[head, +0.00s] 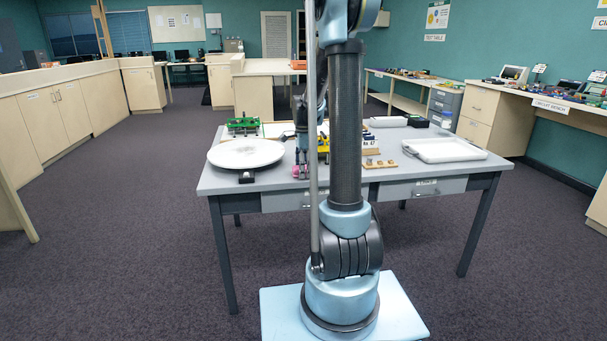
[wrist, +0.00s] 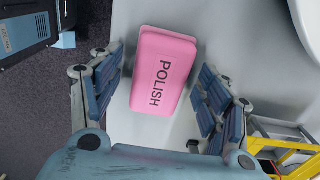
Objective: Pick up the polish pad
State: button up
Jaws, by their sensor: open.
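The polish pad (wrist: 162,72) is a pink rounded block with POLISH printed in black. In the wrist view it lies between the two spread fingers of my gripper (wrist: 160,85), with a gap to the finger on the right and a narrower one to the finger on the left. In the head view the pad (head: 295,171) is a small pink patch near the front edge of the grey table (head: 225,184), partly hidden by my gripper (head: 302,158). My gripper is open, points down over the pad and holds nothing.
A round white plate (head: 246,153) and a small black block (head: 246,178) are left of the pad. A yellow frame (wrist: 268,138) stands close to my right-hand finger in the wrist view. Wooden pieces (head: 380,163) and a white tray (head: 445,150) are farther right.

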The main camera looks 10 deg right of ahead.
jog(key=c, duration=1.2)
notch_tip(320, 180, up, 10)
